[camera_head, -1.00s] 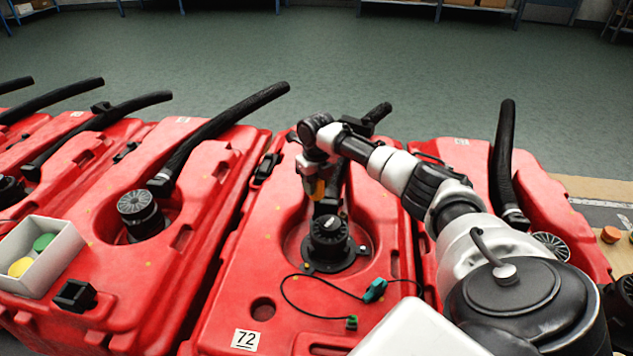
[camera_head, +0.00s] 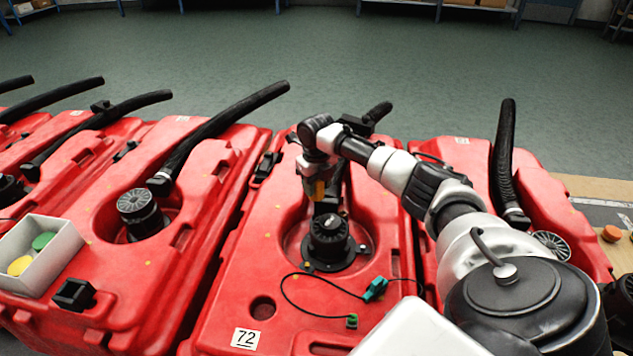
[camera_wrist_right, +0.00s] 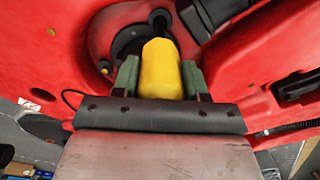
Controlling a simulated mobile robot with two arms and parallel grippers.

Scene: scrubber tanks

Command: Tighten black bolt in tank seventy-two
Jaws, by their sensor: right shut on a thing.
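Tank seventy-two (camera_head: 372,206) is the red tank with the "72" label (camera_head: 245,338) at its front. A black round fitting (camera_head: 330,238) sits in its recess, and it also shows in the right wrist view (camera_wrist_right: 127,42). My right gripper (camera_head: 318,200) points down just above this fitting. In the right wrist view its green-grey fingers (camera_wrist_right: 156,80) are shut on a yellow tool handle (camera_wrist_right: 160,70). The tool's dark lower end reaches toward the fitting. I cannot tell the black bolt apart from the fitting, nor whether the tool touches it. My left gripper is not in view.
A green connector (camera_head: 375,290) on a thin black cable lies on tank seventy-two. A white box (camera_head: 42,255) with green and yellow caps stands on the tank to the left. Black hoses (camera_head: 225,122) rise from neighbouring tanks. The floor behind is clear.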

